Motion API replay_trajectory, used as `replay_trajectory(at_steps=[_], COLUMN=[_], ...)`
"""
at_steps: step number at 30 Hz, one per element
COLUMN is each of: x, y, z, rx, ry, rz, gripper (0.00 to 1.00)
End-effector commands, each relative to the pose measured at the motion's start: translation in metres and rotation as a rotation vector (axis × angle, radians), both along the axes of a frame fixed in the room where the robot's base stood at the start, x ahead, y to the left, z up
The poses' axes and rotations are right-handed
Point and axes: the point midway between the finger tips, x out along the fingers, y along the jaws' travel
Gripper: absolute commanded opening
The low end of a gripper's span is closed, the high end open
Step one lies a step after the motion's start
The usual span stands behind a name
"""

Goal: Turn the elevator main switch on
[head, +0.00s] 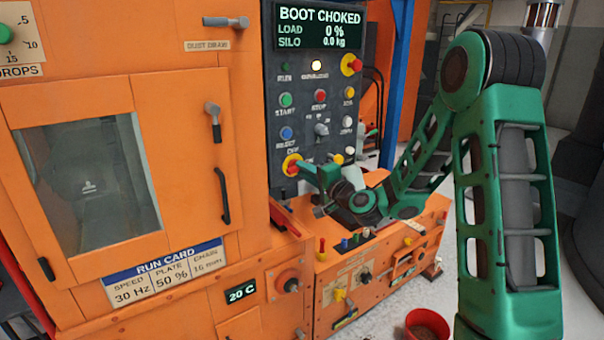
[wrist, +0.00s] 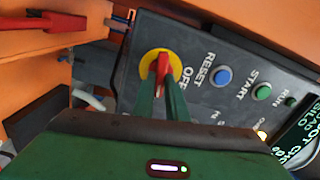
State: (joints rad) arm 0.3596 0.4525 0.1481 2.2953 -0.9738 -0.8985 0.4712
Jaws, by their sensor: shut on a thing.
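The main switch is a red handle on a yellow disc low on the dark control panel. The disc (head: 291,163) shows at the panel's bottom left in the head view, with the label OFF just above it. In the wrist view the red handle (wrist: 162,66) stands on the yellow disc (wrist: 151,67). My gripper (wrist: 162,84) has its two green fingers closed on the handle from both sides. In the head view my gripper (head: 302,170) reaches the switch from the right, and its fingers partly hide the handle. The switch's exact angle is hard to read.
The panel (head: 305,110) carries buttons, a lit lamp (head: 316,65) and a display (head: 320,26) reading BOOT CHOKED, load 0 %, silo 0.0 kg. A lower orange console (head: 375,275) with knobs lies below my arm. A red bucket (head: 428,324) stands on the floor.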

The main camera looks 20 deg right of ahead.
Motion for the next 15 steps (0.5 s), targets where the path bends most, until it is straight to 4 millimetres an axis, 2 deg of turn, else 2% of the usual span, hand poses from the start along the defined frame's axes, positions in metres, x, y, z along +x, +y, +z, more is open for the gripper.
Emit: replay_trajectory(at_steps=[6,15], x=[-0.0010,-0.0011], y=[-0.0015,-0.0020], z=[-0.0047,-0.0059], rx=[0.107,0.171], ry=[0.043,0.066], rz=[-0.002,-0.004], gripper=[0.00,0.00])
